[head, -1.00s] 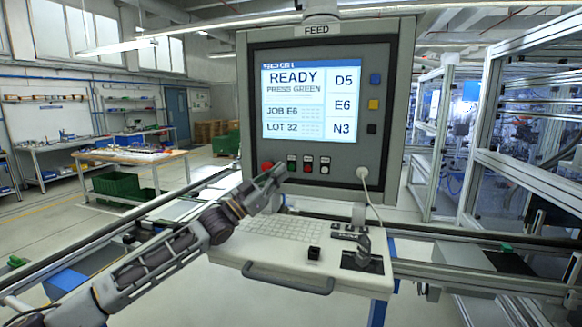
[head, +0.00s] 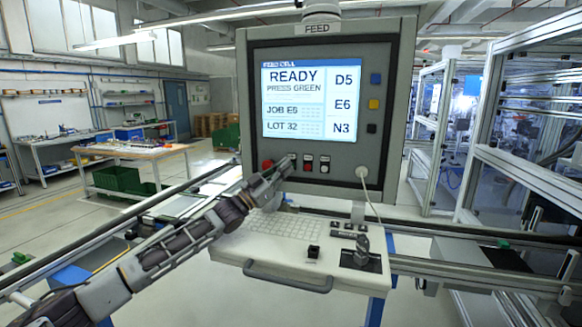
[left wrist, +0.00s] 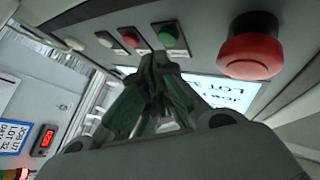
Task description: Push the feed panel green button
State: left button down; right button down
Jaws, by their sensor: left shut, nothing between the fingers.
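The grey feed panel (head: 400,100) stands ahead, its lit screen (head: 297,140) reading "READY PRESS GREEN". My left gripper (head: 287,163) is shut and empty, its tip in front of the button row below the screen. It hides most or all of the green button in the head view. In the left wrist view the green button (left wrist: 168,35) shows just beyond the shut fingertips (left wrist: 156,58). I cannot tell whether they touch it. A red button (left wrist: 130,38), a white button (left wrist: 104,39) and a large red mushroom button (left wrist: 250,47) sit along the same row. My right gripper is not in view.
A keyboard shelf (head: 230,248) with a front handle (head: 288,279) and a joystick (head: 362,250) juts out below the panel. A white cable (head: 372,205) hangs from the panel's lower right. Rails run to both sides; metal frames (head: 480,130) stand at right.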

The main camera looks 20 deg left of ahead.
pick_arm(q)
jog(key=shift+w+p, duration=0.5)
jog(key=shift+w, duration=0.4)
dwell(2.6)
jog(key=shift+s, duration=0.9)
dwell(0.4)
jog(key=shift+s+b, duration=0.4)
jog(key=shift+s, duration=2.1)
jog(key=shift+a, duration=0.1)
